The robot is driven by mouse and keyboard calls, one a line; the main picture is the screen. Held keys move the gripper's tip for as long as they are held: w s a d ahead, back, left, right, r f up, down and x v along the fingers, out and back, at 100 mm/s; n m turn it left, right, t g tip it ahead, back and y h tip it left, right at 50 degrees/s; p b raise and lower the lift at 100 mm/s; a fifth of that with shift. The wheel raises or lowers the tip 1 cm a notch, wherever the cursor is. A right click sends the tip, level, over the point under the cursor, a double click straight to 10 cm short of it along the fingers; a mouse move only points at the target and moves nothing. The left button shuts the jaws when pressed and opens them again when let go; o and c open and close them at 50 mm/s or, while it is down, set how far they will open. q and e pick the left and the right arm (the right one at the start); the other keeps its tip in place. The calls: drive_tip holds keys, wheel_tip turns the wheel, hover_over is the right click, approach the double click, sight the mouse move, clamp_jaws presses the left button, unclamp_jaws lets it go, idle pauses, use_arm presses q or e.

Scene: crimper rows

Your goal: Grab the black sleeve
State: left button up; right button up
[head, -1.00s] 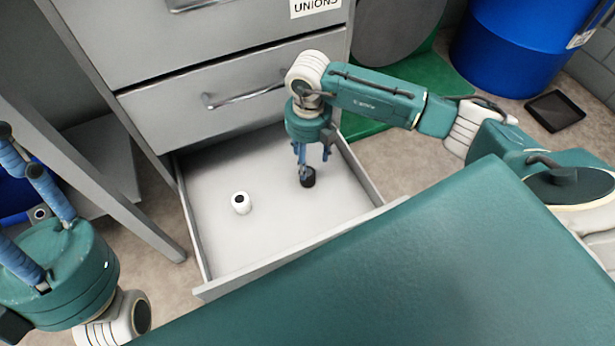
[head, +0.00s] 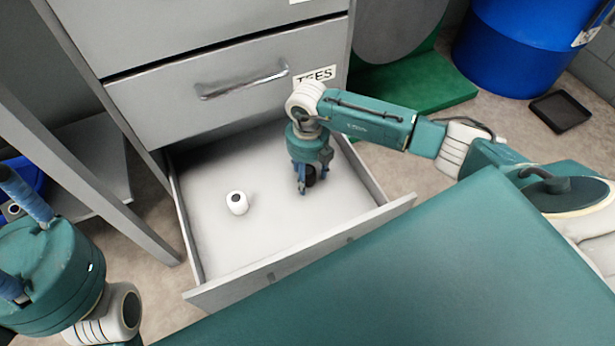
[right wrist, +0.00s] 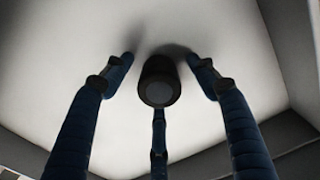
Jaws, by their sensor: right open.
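The black sleeve (head: 310,175) stands in the open drawer, partly hidden behind my right gripper's fingers in the head view. In the right wrist view the black sleeve (right wrist: 159,82) sits between the spread blue fingers. My right gripper (head: 308,184) points down into the drawer around the sleeve. It is open, and in the right wrist view (right wrist: 160,75) gaps show between the side fingers and the sleeve. My left gripper (head: 20,235) is at the left edge, away from the drawer, with its fingertips cut off by the frame.
The drawer's front wall (head: 300,262) and side walls surround the space. A closed drawer labelled TEES (head: 200,95) is above. The drawer floor is otherwise clear.

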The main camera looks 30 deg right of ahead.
drive_tip(key=shift+c, duration=0.3)
drive_tip(key=c, duration=1.2)
drive_tip(key=shift+r, duration=0.15)
